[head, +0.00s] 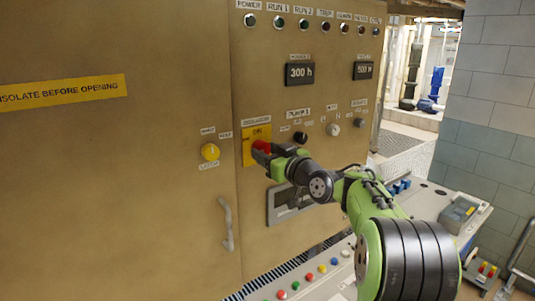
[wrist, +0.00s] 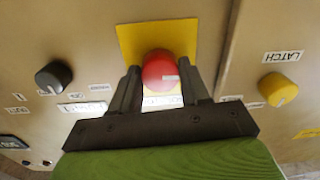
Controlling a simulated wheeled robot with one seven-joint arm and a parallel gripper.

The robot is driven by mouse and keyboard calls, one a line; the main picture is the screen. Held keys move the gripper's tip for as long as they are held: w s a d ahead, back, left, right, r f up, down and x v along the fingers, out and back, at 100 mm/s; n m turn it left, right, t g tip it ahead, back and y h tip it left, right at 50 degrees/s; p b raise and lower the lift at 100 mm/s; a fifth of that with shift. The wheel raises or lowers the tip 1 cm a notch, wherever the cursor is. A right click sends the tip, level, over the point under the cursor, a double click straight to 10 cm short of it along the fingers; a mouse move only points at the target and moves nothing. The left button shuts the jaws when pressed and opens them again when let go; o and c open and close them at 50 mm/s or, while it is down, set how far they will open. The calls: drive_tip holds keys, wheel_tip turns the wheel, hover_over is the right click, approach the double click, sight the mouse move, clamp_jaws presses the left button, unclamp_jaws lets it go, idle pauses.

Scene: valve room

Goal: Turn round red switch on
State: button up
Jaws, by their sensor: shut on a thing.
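The round red switch (wrist: 160,69) sits on a yellow plate (wrist: 133,38) on the cabinet front. A small pale mark shows on its face in the wrist view.
A yellow knob (head: 210,152) is left of the switch; a black knob (head: 300,138) and a grey knob (head: 333,129) are right. A door handle (head: 226,224) sticks out below. A desk with coloured buttons (head: 309,276) runs along the cabinet's foot. A tiled wall (head: 495,90) stands at right.

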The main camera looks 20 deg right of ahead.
drive_tip(key=m, duration=0.3)
drive_tip(key=shift+m+b, duration=0.35)
drive_tip(key=shift+m, duration=0.05)
drive_tip(key=m, duration=0.4)
drive_tip(key=shift+a+m, duration=0.1)
drive_tip(key=shift+m, duration=0.2)
drive_tip(key=m+p, duration=0.1)
drive_tip(key=m, duration=0.4)
drive_tip(key=shift+p, duration=0.4)
drive_tip(key=shift+m+p, duration=0.65)
drive_tip(key=shift+m, duration=1.35)
drive_tip(key=o, duration=1.1)
drive_tip(key=shift+c, duration=0.2)
drive_tip(key=shift+s, duration=0.1)
